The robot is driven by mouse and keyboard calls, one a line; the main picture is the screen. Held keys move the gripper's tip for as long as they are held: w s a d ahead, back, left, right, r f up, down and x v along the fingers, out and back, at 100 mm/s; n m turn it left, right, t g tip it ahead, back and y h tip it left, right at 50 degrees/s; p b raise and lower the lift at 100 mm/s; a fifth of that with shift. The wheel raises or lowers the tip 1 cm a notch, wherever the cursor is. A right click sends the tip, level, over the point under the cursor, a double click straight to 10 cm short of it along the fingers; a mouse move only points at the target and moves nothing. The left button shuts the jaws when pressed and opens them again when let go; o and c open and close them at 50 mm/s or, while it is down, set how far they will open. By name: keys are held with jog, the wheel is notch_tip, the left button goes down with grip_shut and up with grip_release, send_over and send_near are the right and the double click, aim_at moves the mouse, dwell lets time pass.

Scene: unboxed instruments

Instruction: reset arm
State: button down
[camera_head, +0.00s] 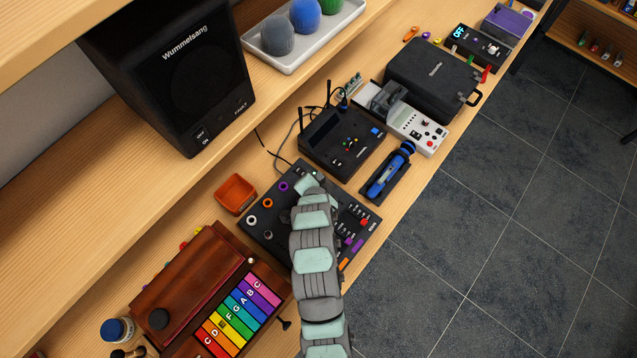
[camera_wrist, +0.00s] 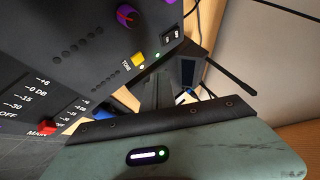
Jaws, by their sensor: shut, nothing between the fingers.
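My arm reaches up from the bottom edge of the head view, over a black mixer panel (camera_head: 262,222) with colored knobs. My gripper (camera_head: 308,183) is at the arm's far end, above the panel's upper part; its fingers are hard to make out there. In the wrist view my gripper (camera_wrist: 158,90) is shut and empty, beyond the teal wrist housing. The panel (camera_wrist: 95,60) shows close by in that view, with a purple knob, a yellow button and a red slider cap.
A black device with antennas (camera_head: 340,140) and a blue microphone (camera_head: 388,172) lie beyond. Floor (camera_head: 480,230) is clear at right.

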notch_tip(320, 180, up, 3)
jog(key=shift+r, duration=0.2)
dwell(1.4)
